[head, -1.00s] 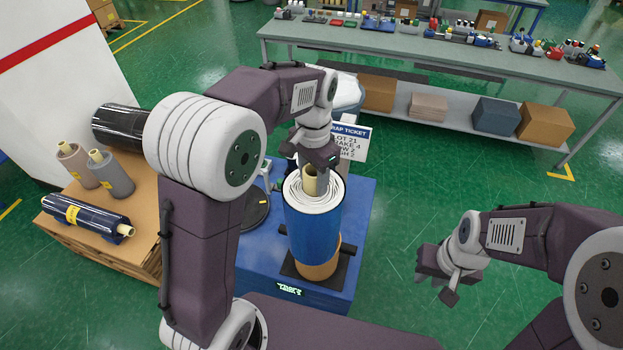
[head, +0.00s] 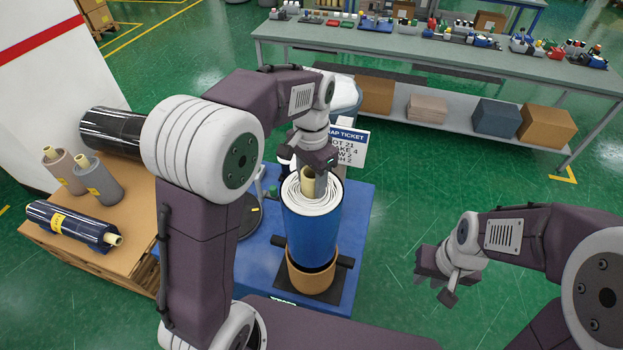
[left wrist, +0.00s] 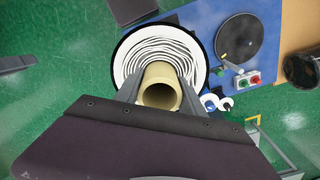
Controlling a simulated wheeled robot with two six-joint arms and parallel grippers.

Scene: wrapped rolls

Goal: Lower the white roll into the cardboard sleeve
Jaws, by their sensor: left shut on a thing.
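The roll (head: 311,232) stands upright, with a blue outer side and white wound layers on its top end, which also shows in the left wrist view (left wrist: 142,52). My left gripper (head: 313,180) is shut on its tan core (left wrist: 160,88). The brown cardboard sleeve (head: 297,279) is directly below, on a dark base. The roll's lower end is at the sleeve's mouth, towards the back, and dark space shows inside the front rim. I cannot tell whether it is inside or just above. My right gripper (head: 437,283) is open and empty, off to the right.
The sleeve stands on a blue stand (head: 350,222) with a black disc (head: 250,212) to the left. A ticket sign (head: 349,142) is behind. Wrapped rolls lie and stand on a wooden pallet (head: 132,240) at left. A long bench (head: 400,57) crosses the back.

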